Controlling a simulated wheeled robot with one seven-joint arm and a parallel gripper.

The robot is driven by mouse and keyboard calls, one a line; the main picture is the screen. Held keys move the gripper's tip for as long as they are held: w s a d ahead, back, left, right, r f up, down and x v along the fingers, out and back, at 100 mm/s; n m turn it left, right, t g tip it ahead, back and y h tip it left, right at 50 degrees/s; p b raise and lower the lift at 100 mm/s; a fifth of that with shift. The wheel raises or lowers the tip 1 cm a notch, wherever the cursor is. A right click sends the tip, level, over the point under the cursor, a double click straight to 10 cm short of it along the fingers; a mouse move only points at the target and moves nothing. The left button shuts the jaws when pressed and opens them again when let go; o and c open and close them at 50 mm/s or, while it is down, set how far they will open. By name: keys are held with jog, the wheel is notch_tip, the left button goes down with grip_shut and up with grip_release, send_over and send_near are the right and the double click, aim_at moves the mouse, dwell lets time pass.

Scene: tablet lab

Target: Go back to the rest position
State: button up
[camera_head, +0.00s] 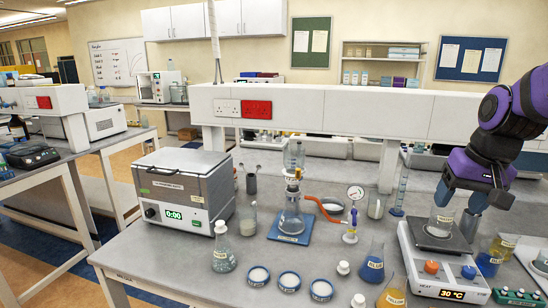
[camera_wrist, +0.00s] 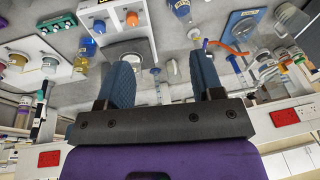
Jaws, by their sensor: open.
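My gripper (camera_head: 462,203) is at the right of the head view, under my purple arm, with its blue fingers pointing down. In the wrist view its two fingers (camera_wrist: 163,78) are spread wide, with nothing held between them. A glass beaker (camera_head: 440,222) stands on the white hot plate (camera_head: 447,284), which reads 30 °C. In the head view the fingers overlap the area just above and behind the beaker. In the wrist view the hot plate (camera_wrist: 137,42) lies past the left fingertip.
A grey water bath (camera_head: 172,198) stands at the bench's left. A flask setup (camera_head: 292,217) on a blue base and a gauge (camera_head: 353,200) stand mid-bench. Blue and yellow flasks (camera_head: 373,265) stand left of the hot plate. A white shelf (camera_head: 330,108) spans the back.

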jog(key=s+a+r+n+t, duration=0.1)
jog(key=s+a+r, duration=0.1)
jog(key=s, duration=0.5)
jog(key=s+a+r+n+t, duration=0.1)
jog(key=s+a+r, duration=0.1)
jog(key=s, duration=0.6)
jog(key=shift+a+r+n+t+h, duration=0.3)
jog(key=shift+a+r+h, duration=0.1)
jog(key=shift+r, duration=0.35)
